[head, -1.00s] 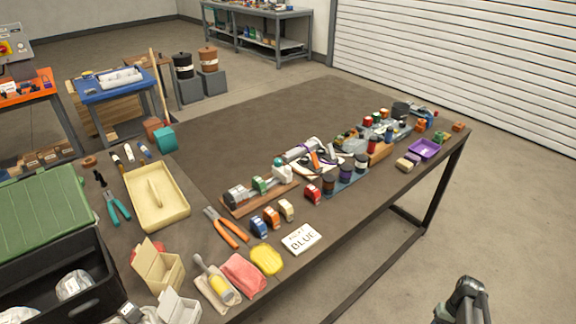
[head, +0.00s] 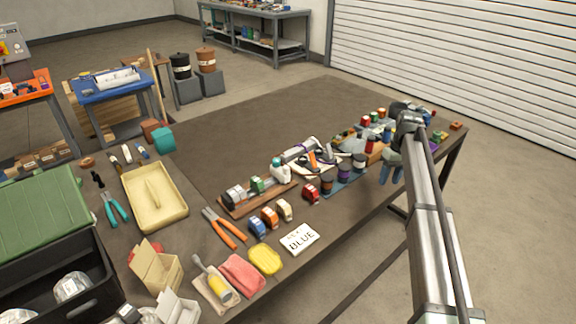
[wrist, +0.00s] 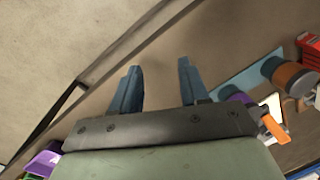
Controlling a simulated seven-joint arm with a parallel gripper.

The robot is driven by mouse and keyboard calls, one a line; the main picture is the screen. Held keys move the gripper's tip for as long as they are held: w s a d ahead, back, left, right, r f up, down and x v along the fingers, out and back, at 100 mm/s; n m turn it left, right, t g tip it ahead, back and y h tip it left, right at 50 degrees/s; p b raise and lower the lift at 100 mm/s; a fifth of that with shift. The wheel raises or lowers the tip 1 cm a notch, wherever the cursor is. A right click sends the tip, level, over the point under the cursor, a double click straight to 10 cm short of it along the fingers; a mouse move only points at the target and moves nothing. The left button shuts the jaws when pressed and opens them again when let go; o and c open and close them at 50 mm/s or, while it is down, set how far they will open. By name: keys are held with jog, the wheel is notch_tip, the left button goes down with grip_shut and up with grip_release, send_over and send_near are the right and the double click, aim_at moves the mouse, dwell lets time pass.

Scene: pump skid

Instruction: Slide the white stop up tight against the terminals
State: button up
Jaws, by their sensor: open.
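A wooden board (head: 262,203) lies on the table left of centre in the head view, bearing a row of small blocks. Grey and dark blocks (head: 236,195), which look like the terminals, sit at its left end. A green block (head: 257,185) stands to their right. A white block (head: 281,173), which looks like the stop, is at the right end, with something teal on top. Small gaps are too fine to judge. My gripper (head: 391,172) is open and empty over the table's right front edge, well right of the board. Its blue fingers (wrist: 160,88) show apart in the wrist view.
Jars (head: 328,186) on a blue mat stand between my gripper and the board. Red, orange and blue blocks (head: 270,218), orange-handled pliers (head: 224,228) and a "BLUE" card (head: 300,239) lie in front of the board.

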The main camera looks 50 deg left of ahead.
jog(key=s+a+r+n+t, duration=0.1)
jog(key=s+a+r, duration=0.3)
jog(key=s+a, duration=0.3)
jog(key=s+a+r+n, duration=0.2)
jog(key=s+a+r, duration=0.2)
jog(key=a, duration=0.4)
jog(key=n, duration=0.2)
send_near(286, 167)
jog(key=shift+t, duration=0.4)
jog(key=f, duration=0.9)
jog(key=shift+s+a, duration=0.1)
jog(key=shift+s, duration=0.2)
grip_shut()
